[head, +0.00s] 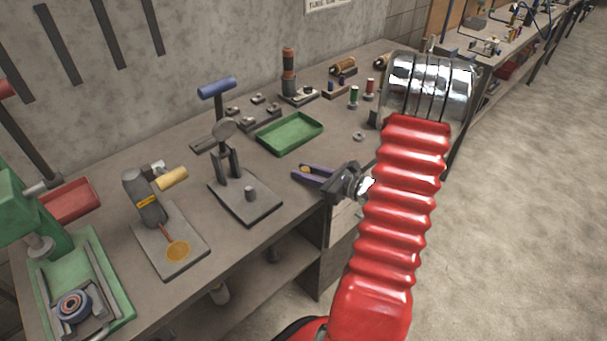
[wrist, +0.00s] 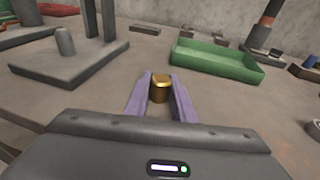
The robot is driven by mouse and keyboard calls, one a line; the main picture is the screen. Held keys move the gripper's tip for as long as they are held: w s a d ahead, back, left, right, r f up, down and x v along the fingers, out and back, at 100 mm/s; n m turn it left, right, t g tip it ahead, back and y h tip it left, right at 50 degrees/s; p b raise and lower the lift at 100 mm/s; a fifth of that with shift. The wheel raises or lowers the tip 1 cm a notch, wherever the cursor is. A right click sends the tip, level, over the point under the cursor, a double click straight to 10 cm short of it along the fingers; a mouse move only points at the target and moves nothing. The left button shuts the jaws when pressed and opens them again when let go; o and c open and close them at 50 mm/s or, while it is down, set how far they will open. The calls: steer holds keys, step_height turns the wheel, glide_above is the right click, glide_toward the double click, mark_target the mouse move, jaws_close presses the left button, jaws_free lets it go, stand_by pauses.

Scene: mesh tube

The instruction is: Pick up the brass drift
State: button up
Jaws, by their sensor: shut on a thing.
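The brass drift is a short gold-coloured piece (wrist: 159,88) between the two purple fingers of my gripper (wrist: 159,95) in the wrist view. My gripper is shut on it. In the head view my gripper (head: 308,174) is over the front edge of the bench, and a bit of the brass drift (head: 306,169) shows between the fingers. Its lower part is hidden, so I cannot tell whether it touches the bench top.
A green tray (head: 290,133) lies behind my gripper. A grey plate with a post and upright stand (head: 245,195) is to the left. Farther left are a board with an orange disc (head: 171,243) and a green machine (head: 84,290). Spools and small parts stand behind.

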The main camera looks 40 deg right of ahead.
mark_target(305, 169)
jaws_close()
steer(key=shift+r, duration=0.1)
steer(key=shift+r, duration=4.95)
